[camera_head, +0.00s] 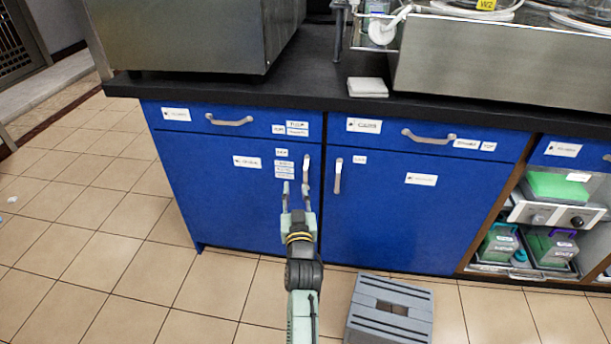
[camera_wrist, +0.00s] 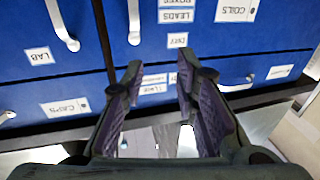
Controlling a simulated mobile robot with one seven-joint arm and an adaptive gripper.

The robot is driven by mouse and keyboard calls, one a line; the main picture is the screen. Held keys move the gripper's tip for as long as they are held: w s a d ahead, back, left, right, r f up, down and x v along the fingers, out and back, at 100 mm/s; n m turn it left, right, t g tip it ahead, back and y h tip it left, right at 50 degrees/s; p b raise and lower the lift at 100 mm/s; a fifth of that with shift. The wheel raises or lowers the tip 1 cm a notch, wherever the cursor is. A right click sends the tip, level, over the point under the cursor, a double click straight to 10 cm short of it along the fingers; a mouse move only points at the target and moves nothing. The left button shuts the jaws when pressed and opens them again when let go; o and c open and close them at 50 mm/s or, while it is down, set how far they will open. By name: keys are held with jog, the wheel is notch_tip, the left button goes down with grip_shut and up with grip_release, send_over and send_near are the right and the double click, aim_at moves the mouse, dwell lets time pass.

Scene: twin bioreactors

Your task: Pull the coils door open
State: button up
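The coils door (camera_head: 215,185) is the left blue cabinet door in the head view and looks shut. In the wrist view its COILS label (camera_wrist: 236,10) is at the top right. Its pale upright handle (camera_head: 306,167) is near the door's right edge; in the wrist view the handle (camera_wrist: 133,22) is at the top, beyond the left fingertip. My gripper (camera_head: 296,190) is open in front of this door, and the fingers (camera_wrist: 158,70) show empty space between them. In the head view the right finger overlaps the lower end of the handle, so contact there is unclear.
The right blue door (camera_head: 400,215) has its own handle (camera_head: 338,176) close by. Drawers with handles (camera_head: 230,121) sit above the doors, under the dark worktop (camera_head: 315,75). A grey step stool (camera_head: 390,310) stands on the floor right of my arm.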

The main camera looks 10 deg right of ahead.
aim_at(305, 175)
jog(key=d+f+h, duration=0.1)
jog(key=d+f, duration=0.2)
jog(key=shift+m+g, duration=0.3)
jog(key=w, duration=0.3)
jog(key=w+p, duration=0.1)
jog(key=w, duration=0.6)
jog(key=shift+d, duration=0.4)
jog(key=shift+c, duration=0.2)
grip_shut()
